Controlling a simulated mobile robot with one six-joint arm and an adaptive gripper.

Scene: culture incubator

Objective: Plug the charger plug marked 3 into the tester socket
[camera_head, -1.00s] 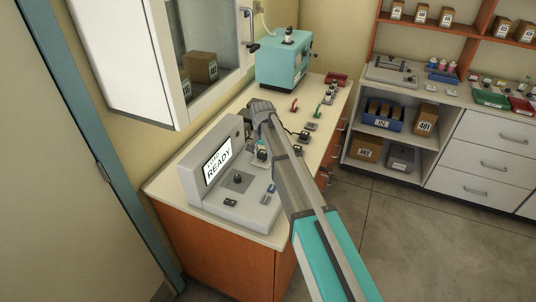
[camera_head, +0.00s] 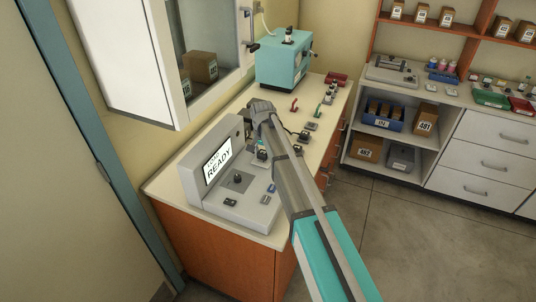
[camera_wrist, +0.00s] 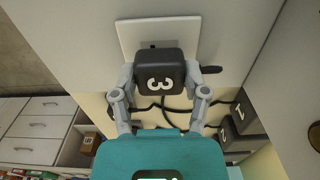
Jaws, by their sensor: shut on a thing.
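The black charger plug marked 3 (camera_wrist: 158,58) is held between the two grey fingers of my gripper (camera_wrist: 160,78) in the wrist view. Its marking faces the camera and looks turned on its side. A white square plate (camera_wrist: 132,36) with a small dark opening lies behind the plug on a pale grey surface. The plug covers part of the plate, and I cannot tell whether its pins touch it. In the head view the grey tester (camera_head: 240,205) stands on the near end of the counter, its screen reading READY. My gripper (camera_head: 262,147) is low beside it, largely hidden by my arm.
Other black plugs (camera_wrist: 238,116) with cables lie to the right in the wrist view. A teal device (camera_head: 284,62) stands at the counter's back, with small items along the counter (camera_head: 342,100). A white wall cabinet (camera_head: 140,70) hangs above left.

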